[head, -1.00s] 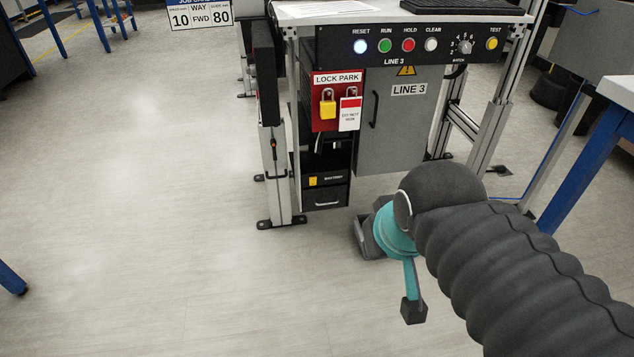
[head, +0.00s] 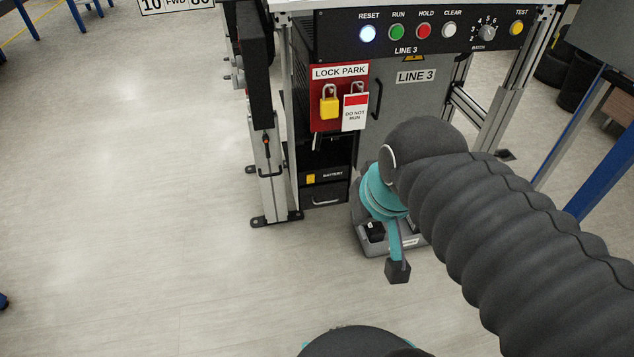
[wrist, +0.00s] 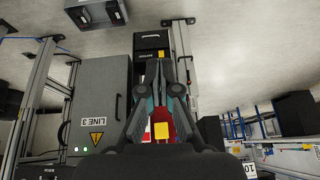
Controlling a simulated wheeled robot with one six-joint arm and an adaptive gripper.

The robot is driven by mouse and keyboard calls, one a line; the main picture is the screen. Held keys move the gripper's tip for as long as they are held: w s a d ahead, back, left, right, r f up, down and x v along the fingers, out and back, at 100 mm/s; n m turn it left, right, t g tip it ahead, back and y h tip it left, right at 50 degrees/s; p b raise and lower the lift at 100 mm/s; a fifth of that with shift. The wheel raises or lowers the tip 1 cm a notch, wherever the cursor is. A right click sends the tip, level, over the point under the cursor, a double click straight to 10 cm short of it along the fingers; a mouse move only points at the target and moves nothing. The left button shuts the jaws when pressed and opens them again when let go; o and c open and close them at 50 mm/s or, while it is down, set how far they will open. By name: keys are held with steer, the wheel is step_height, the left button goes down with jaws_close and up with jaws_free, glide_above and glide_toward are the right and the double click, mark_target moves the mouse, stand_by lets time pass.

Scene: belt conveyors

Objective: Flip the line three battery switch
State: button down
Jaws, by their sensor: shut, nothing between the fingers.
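The line 3 battery unit (head: 324,176) is a black drawer-like box low in the stand. Its front has a BATTERY label and a small yellow switch (head: 311,179). Whether the switch is up or down is too small to tell. The upside-down wrist view shows the battery unit (wrist: 151,42) beyond my gripper (wrist: 157,66). My gripper is shut and empty, its fingers pointing toward the unit and overlapping its lower part in the picture. I cannot see contact.
Above the battery unit is a red LOCK PARK board (head: 322,110) with a yellow padlock (head: 329,104) and a DO NOT RUN tag (head: 355,112). The grey LINE 3 cabinet (head: 405,110) stands right of it. A grey tray (head: 408,246) lies on the floor. The floor at left is clear.

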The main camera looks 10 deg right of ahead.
steer(key=w+a+f+m+g+y, duration=0.2)
steer(key=w+f+m+g+y, duration=0.1)
steer(key=w+f+m+y, duration=0.55)
steer(key=w+a+f+m+g+y, duration=0.25)
steer(key=w+f+m, duration=0.25)
steer(key=w+m, duration=0.45)
steer(key=w+d+f+m+t, duration=0.3)
steer(key=d+f+m+t, duration=0.1)
steer(key=f+m, duration=0.3)
steer(key=w+d+f+m+t+y, duration=0.1)
steer(key=w+d+f+m+t, duration=0.3)
steer(key=f+m, duration=0.3)
steer(key=w+d+f+m+t+y+p, duration=0.1)
steer(key=w+d+f+m+t, duration=0.3)
steer(key=f+m, duration=0.3)
steer(key=d+m+t, duration=0.1)
steer(key=m, duration=0.3)
steer(key=shift+d+f+t, duration=0.3)
steer(key=shift+d+t, duration=0.05)
glide_toward(307, 178)
steer(key=a, duration=0.4)
steer(key=shift+w+r+p, duration=0.15)
steer(key=shift+w+p, duration=0.1)
steer(key=shift+w, duration=0.85)
steer(key=shift+w+r+p, duration=0.1)
steer(key=shift+w+p, duration=0.15)
steer(key=shift+w, duration=0.8)
